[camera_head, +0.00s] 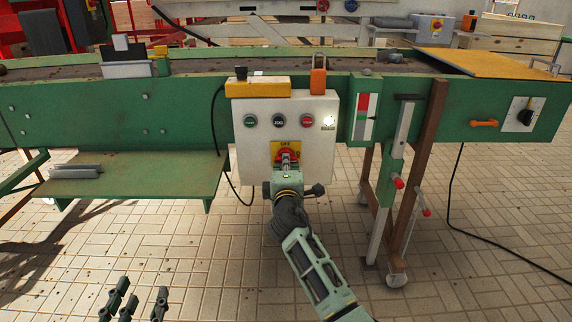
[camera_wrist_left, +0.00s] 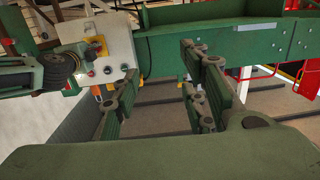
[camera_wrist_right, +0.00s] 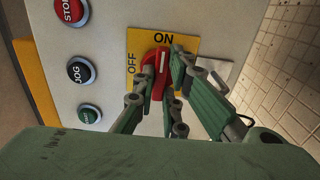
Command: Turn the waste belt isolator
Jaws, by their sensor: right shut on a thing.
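The isolator, a red rotary knob (camera_wrist_right: 156,72) on a yellow plate marked ON and OFF, is on the front of a pale control box (camera_head: 310,150). My right gripper (camera_wrist_right: 160,88) is shut on the knob, one finger at each side. In the right wrist view the knob's white mark points roughly toward ON; the fingers hide part of it. In the head view my right gripper (camera_head: 286,168) covers most of the knob. My left gripper (camera_head: 139,303) is low at the left, open and empty, away from the box; its fingers also show in the left wrist view (camera_wrist_left: 158,100).
Green, black and red buttons (camera_head: 278,121) sit above the isolator. An orange padlock (camera_head: 318,76) stands on the box top. A green shelf (camera_head: 140,176) juts out at left. Brown and grey legs (camera_head: 424,165) stand at right. The paved floor in front is mostly clear.

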